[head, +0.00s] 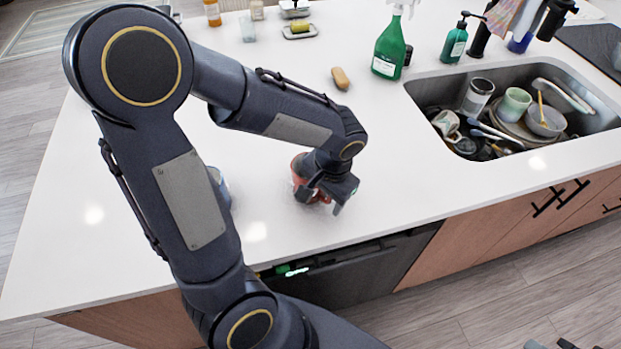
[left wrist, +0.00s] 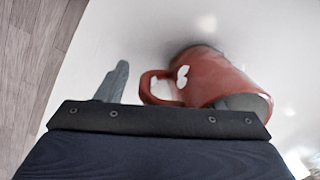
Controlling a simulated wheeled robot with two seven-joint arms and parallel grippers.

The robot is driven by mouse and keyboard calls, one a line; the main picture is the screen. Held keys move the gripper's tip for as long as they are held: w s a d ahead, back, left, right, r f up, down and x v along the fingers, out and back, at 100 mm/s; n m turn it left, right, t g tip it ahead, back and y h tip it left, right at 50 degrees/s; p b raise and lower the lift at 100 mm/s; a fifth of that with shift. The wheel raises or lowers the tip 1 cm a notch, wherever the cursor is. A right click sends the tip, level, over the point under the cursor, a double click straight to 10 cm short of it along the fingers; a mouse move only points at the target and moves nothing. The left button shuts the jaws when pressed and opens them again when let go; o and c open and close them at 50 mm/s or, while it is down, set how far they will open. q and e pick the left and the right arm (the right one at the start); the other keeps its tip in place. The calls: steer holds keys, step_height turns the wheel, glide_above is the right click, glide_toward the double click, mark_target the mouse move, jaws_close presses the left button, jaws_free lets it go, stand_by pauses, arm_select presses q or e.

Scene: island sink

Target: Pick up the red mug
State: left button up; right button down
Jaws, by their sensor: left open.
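The red mug (head: 299,170) is on the white countertop near its front edge, partly hidden behind my left gripper (head: 321,202) in the head view. In the left wrist view the mug (left wrist: 212,78) has white marks on its side, and its handle points left. My left gripper is open. One finger shows left of the handle, apart from it. A grey shape at the mug's mouth looks like the other finger; whether it touches the mug I cannot tell. Only small grey tips, probably of my right gripper, show at the head view's bottom right edge.
A blue-and-white object (head: 219,187) stands left of the mug, partly behind my arm. A brown oblong item (head: 340,78) and a green spray bottle (head: 389,48) are farther back. The sink (head: 590,118) on the right holds several dishes. Counter between mug and sink is clear.

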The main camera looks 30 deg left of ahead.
arm_select(q)
steer(key=c, duration=1.2)
steer(key=shift+r, duration=0.15)
